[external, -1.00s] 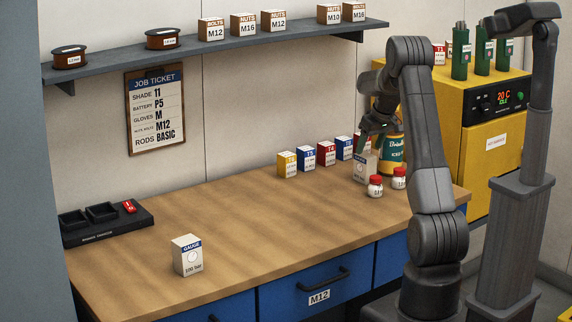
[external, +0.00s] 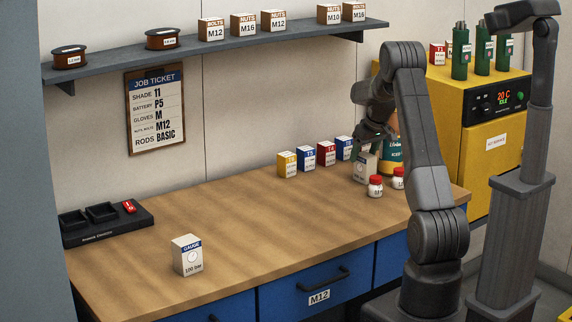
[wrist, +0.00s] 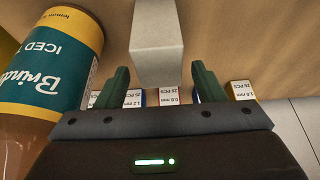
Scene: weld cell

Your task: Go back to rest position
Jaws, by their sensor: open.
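My gripper (external: 362,146) is over the back right of the workbench, with its green fingers spread apart. A pale grey box (external: 364,169) stands on the bench just below the fingers. In the wrist view the fingers of my gripper (wrist: 162,80) are apart with nothing clamped, and the pale box (wrist: 158,40) shows beyond and between their tips. I cannot tell the exact gap between fingers and box.
Red-capped jars (external: 375,186) and several small coloured boxes (external: 326,153) are near. A gauge box (external: 187,255) and a black tray (external: 108,228) stand left. The bench middle is clear.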

